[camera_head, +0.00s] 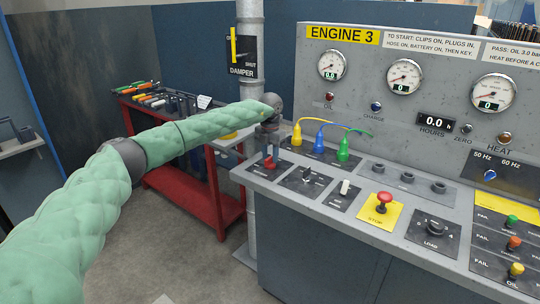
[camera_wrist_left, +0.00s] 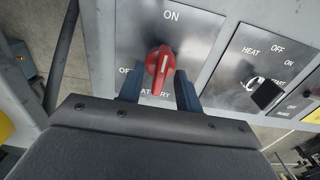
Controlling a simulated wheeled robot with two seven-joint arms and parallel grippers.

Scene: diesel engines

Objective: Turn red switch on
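The red switch (camera_head: 269,162) is at the left end of the console's sloped front. In the left wrist view the red switch (camera_wrist_left: 160,68) sits on a dark plate marked ON at the top, with a partly hidden OFF at the left and BATTERY below. Its handle is roughly upright, with a pale mark on it. My left gripper (camera_head: 269,145) is right over it in the head view. In the wrist view my left gripper (camera_wrist_left: 159,88) is open, its blue fingers on either side of the switch's lower part, with small gaps showing. My right gripper is out of view.
A dark plate with a HEAT key switch (camera_wrist_left: 265,94) lies just right of the red switch. Yellow, blue and green plugs (camera_head: 319,142) stand behind. A red stop button (camera_head: 383,200) is further right. A grey pipe (camera_head: 250,60) and red tool cart (camera_head: 190,200) stand left.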

